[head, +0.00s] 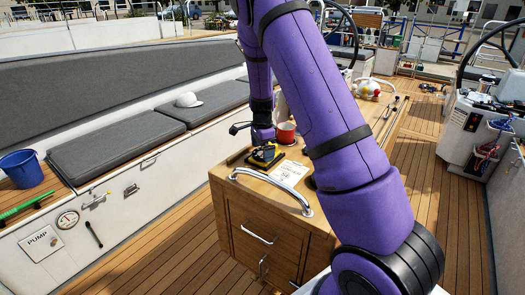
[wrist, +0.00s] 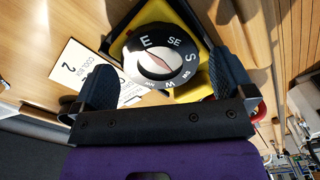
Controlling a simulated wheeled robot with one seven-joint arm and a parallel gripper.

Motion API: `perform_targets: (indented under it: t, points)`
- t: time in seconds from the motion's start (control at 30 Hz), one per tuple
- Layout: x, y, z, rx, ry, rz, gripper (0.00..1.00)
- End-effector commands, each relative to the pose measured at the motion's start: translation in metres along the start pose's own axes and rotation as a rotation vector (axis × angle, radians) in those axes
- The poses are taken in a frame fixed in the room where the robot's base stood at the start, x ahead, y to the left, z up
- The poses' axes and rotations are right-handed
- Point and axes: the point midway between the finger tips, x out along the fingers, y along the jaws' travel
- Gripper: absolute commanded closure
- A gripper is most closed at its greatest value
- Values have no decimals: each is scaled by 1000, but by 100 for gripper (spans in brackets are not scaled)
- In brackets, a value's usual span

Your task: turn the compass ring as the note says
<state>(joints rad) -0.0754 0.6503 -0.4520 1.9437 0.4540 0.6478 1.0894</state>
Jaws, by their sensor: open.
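The compass (head: 264,155) sits on the wooden cockpit table, with a yellow and black base. In the wrist view its dark ring (wrist: 174,42) with white letters surrounds a pale centre; E, SE and S are readable. My gripper (wrist: 165,76) is open, with one dark finger on either side of the ring; I cannot tell whether they touch it. In the head view my gripper (head: 262,142) is right above the compass. The white note (head: 289,173) lies beside it. In the wrist view the note (wrist: 78,65) is partly hidden by the left finger, and its full text is unclear.
A red mug (head: 286,132) stands close behind the compass. A curved metal rail (head: 268,181) runs along the table's near edge. Grey-cushioned benches (head: 115,146) lie to the left, with a blue bucket (head: 21,169). The deck between bench and table is clear.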

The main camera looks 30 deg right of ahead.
Motion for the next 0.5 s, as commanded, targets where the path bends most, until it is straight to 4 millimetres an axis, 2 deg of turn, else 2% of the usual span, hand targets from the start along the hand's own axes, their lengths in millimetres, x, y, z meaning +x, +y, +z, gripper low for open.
perform_targets:
  t: [0.13, 0.37, 0.4, 0.5]
  points:
    - [7, 0, 0, 0, 0, 1, 0]
    - [7, 0, 0, 0, 0, 1, 0]
    - [7, 0, 0, 0, 0, 1, 2]
    - [7, 0, 0, 0, 0, 1, 25]
